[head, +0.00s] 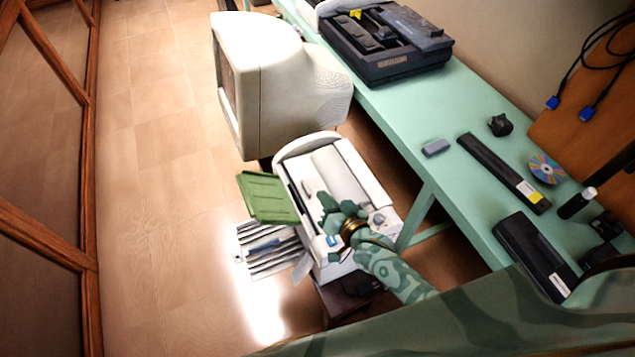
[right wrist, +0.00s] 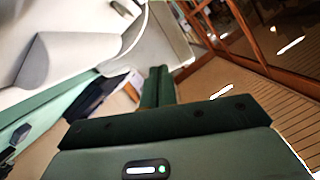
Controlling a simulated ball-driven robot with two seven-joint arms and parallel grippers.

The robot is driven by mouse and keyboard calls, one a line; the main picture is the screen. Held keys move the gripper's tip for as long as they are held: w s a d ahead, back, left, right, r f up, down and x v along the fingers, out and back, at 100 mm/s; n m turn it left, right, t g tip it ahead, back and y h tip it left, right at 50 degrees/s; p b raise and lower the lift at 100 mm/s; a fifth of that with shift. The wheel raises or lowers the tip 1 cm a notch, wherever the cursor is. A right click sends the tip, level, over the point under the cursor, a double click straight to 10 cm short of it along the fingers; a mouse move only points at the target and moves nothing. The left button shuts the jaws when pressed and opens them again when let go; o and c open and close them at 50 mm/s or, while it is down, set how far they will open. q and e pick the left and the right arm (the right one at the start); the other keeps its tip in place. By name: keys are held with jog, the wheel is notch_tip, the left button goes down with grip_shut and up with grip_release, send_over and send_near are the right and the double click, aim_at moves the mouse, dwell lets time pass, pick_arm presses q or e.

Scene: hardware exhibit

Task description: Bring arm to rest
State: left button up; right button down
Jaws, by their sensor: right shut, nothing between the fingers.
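My right arm (head: 395,275) comes in from the bottom right of the head view, patterned in green. Its gripper (head: 332,210) is over the open white printer (head: 285,155), near the printer's right side. The fingers are dark green and close together, with nothing between them. In the right wrist view the fingers (right wrist: 158,85) stand side by side, shut and empty. I cannot tell from the head view whether the gripper touches the printer. My left gripper is not in view.
A cream CRT monitor (head: 265,60) stands behind the printer. A green flap (head: 265,197) sticks out at the printer's left. The long green table (head: 455,215) on the right holds a dark printer (head: 385,45), a disc (head: 547,169) and black parts. Wooden floor (head: 150,200) lies open at left.

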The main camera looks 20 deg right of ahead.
jog(key=s+d+r+n+g+h, duration=0.45)
jog(key=s+d+r, duration=0.25)
jog(key=s, duration=0.3)
jog(key=s+d+r+n+g+h, duration=0.4)
jog(key=s+d+r+n, duration=0.25)
jog(key=s, duration=0.25)
jog(key=s+a+f+m+g+y+b, duration=0.1)
jog(key=s+f+b, duration=0.1)
jog(key=f, duration=1)
jog(key=s+a+f+g+y+b, duration=0.1)
jog(key=s+a+f+b, duration=0.1)
jog(key=f, duration=0.9)
jog(key=s+a+f+m+g+y+b, duration=0.1)
jog(key=s+f+b, duration=0.1)
jog(key=f, duration=1)
jog(key=s+f+m+g+y+b, duration=0.1)
jog(key=s+f+m+g+b, duration=0.1)
jog(key=s+f, duration=1.4)
jog(key=shift+s+b, duration=0.65)
jog(key=shift+s, duration=0.6)
jog(key=shift+g+y, duration=0.25)
